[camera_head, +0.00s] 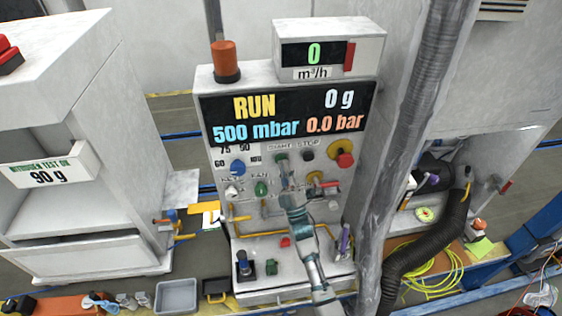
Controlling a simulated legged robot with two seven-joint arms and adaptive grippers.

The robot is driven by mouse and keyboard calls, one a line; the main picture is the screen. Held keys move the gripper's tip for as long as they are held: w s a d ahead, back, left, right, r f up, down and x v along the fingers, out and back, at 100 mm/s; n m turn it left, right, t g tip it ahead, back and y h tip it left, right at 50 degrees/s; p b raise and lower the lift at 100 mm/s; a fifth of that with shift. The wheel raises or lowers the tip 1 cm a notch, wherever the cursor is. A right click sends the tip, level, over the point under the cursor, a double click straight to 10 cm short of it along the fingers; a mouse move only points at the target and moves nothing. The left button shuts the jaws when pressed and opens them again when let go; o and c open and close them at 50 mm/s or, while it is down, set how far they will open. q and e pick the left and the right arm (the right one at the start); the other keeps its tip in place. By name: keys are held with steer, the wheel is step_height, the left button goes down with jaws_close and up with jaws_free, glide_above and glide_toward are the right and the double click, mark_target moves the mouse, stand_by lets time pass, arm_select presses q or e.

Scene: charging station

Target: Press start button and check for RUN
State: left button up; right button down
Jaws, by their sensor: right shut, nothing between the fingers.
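The white control panel (215,168) stands in the middle of the view. Its black display (290,112) reads RUN in yellow, 500 mbar in blue, 0 g in white and 0.0 bar in orange. My right gripper (283,163) is shut and empty, with its tips just below the START label at the upper button row. The start button is mostly hidden behind the tips, and I cannot tell whether they touch it. A dark button (307,155) sits just right of them under the STOP label. My left gripper is not in view.
A red emergency button (345,159) on yellow, a blue knob (237,167) and a green knob (261,188) surround the gripper. A small meter (330,53) reads 0 m³/h. A thick grey pipe (412,130) rises close on the right. A white cabinet (70,235) stands left.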

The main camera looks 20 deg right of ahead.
steer(key=shift+a, duration=0.1)
stand_by(0.4)
steer(key=shift+s+a+p, duration=0.4)
steer(key=shift+s+a, duration=0.1)
steer(key=shift+s, duration=0.2)
steer(key=s+p, duration=0.1)
steer(key=s, duration=0.1)
steer(key=s+a+p, duration=0.1)
steer(key=s, duration=0.1)
steer(key=shift+s+a, duration=0.15)
steer(key=shift+s, duration=0.25)
steer(key=shift+s, duration=0.1)
stand_by(0.6)
